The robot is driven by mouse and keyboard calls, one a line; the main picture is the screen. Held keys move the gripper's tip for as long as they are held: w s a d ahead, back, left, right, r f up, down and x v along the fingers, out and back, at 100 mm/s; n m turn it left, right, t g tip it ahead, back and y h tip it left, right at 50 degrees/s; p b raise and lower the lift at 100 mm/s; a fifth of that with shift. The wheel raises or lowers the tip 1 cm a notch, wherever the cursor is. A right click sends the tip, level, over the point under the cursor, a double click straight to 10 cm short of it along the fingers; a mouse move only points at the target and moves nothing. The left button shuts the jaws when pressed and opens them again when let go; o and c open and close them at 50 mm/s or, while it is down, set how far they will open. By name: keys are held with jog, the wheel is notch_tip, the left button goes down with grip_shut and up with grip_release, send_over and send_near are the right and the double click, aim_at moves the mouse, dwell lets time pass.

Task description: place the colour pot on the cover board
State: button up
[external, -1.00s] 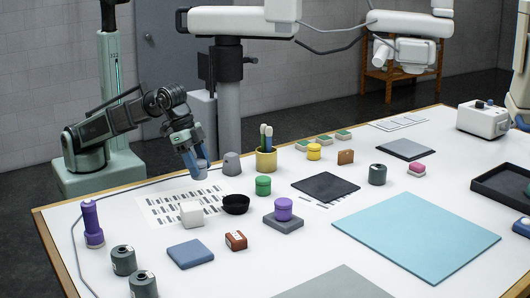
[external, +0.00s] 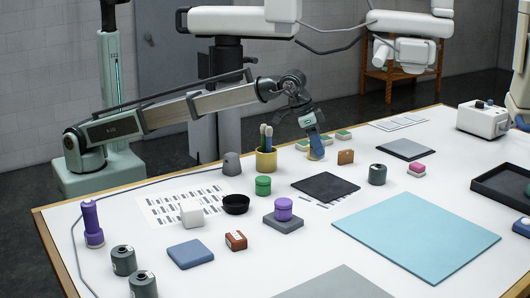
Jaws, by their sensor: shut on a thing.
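My gripper (external: 316,154) points down at the far side of the table, its blue fingers shut on a small yellow pot (external: 311,157). The fingers hide most of that pot, and I cannot tell whether it touches the table. A green pot (external: 263,186) stands on the table left of centre. A purple pot (external: 283,209) stands on a small grey board (external: 288,225). Other flat boards are a dark one (external: 325,187), a blue-grey one (external: 190,253) and a grey one (external: 405,149) at the back right. Which one is the cover board is not clear.
Green-topped pads (external: 343,135) lie behind. A black bowl (external: 236,204), a dark canister (external: 377,174) and a large light-blue mat (external: 418,238) are further forward.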

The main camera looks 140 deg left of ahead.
jog(key=w+a+r, duration=0.1)
jog(key=w+a, duration=0.1)
jog(key=w, duration=0.1)
jog(key=n, duration=0.1)
send_near(332, 185)
jog(key=shift+x, duration=2.45)
jog(key=shift+w+d+f, duration=0.1)
jog(key=shift+w, duration=0.05)
jog(key=o, duration=1.1)
jog(key=v, duration=1.2)
jog(key=shift+w+d, duration=0.15)
jog(key=shift+w, duration=0.05)
